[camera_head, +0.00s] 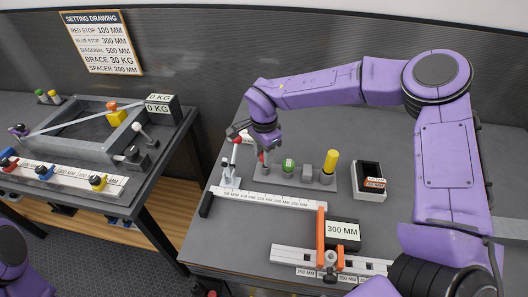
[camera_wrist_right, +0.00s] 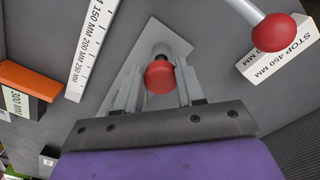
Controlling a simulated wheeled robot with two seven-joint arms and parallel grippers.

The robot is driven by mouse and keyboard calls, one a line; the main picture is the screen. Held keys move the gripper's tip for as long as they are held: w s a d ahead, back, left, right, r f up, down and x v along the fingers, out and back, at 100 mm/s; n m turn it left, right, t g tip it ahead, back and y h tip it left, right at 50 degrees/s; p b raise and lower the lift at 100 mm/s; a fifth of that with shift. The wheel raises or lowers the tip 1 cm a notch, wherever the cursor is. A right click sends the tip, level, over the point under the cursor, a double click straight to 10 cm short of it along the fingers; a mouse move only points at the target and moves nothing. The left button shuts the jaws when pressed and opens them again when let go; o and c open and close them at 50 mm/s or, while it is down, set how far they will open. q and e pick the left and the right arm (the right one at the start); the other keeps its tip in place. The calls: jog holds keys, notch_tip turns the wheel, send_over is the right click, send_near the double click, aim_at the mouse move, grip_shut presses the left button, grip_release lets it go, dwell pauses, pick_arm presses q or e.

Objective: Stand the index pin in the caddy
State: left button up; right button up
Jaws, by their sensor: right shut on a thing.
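A red-knobbed pin, which looks like the index pin, is between the fingers of my right gripper (camera_wrist_right: 160,92); its round red knob (camera_wrist_right: 159,77) shows in the right wrist view. My right gripper is shut on it. In the head view the right gripper (camera_head: 263,153) points down at the left end of a low grey rack (camera_head: 267,181), which looks like the caddy. This rack also holds a green-topped piece (camera_head: 289,165), a grey piece (camera_head: 306,161) and a yellow cylinder (camera_head: 331,162). The pin's lower end is hidden, so I cannot tell whether it is seated. My left gripper is out of view.
A clamp with a red-tipped lever (camera_head: 229,174) stands close left of the right gripper. A white STOP 450 MM block (camera_wrist_right: 287,38) lies near it. A scale rail (camera_head: 265,200), a 300 MM block (camera_head: 343,233) and an open box (camera_head: 357,181) surround the rack.

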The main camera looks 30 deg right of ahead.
jog(key=shift+f, duration=0.4)
jog(key=o, duration=1.2)
jog(key=shift+r+b, duration=0.35)
jog(key=shift+r, duration=0.1)
notch_tip(320, 180, up, 10)
jog(key=b, duration=0.2)
jog(key=shift+f, duration=0.15)
